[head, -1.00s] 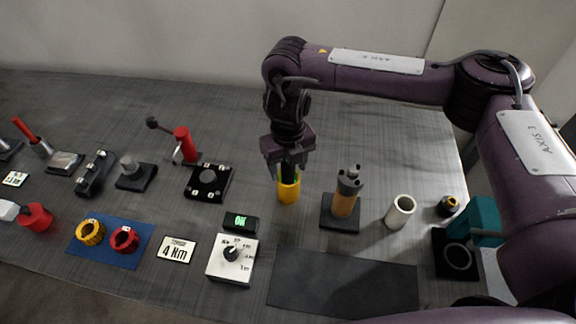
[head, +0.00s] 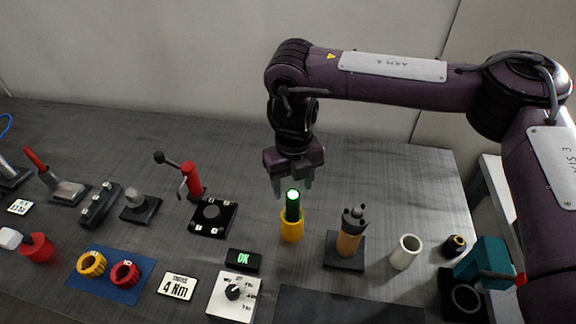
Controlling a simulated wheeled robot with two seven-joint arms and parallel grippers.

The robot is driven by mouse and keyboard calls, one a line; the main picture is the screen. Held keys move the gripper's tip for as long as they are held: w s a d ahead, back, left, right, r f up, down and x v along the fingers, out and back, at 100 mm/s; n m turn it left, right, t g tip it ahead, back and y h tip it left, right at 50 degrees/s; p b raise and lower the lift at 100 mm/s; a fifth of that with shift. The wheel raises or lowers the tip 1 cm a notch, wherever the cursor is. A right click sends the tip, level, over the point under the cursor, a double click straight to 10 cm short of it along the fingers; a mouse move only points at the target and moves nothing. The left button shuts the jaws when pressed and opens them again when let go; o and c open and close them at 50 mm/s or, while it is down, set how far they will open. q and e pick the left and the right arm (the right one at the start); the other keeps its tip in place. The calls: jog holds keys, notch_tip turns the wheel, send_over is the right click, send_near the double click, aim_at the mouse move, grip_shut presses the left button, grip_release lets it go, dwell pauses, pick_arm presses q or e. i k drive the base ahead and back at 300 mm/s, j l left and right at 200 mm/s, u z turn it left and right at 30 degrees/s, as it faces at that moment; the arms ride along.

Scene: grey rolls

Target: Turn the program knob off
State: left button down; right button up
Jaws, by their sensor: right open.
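The program knob (head: 233,293) is a small black dial on a white square panel (head: 245,308) at the front middle of the table in the head view. Its pointer's exact setting is too small to read. A black display (head: 243,260) with green "OK" text stands just behind the panel. My right gripper (head: 293,187) points down, open and empty, above and behind the knob, to its right. Just under it, a dark green stick with a lit green top (head: 293,205) stands upright in a yellow cup (head: 292,228). My left gripper is out of view.
A black stand with an orange and grey tool (head: 348,238), a white cup (head: 405,252) and a teal device (head: 484,262) stand to the right. Red and yellow rings on a blue mat (head: 108,283) and a "4 Nm" card (head: 177,286) lie left of the panel. A dark mat (head: 350,307) is right.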

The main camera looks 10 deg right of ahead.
aim_at(232, 292)
jog(key=k, duration=1.5)
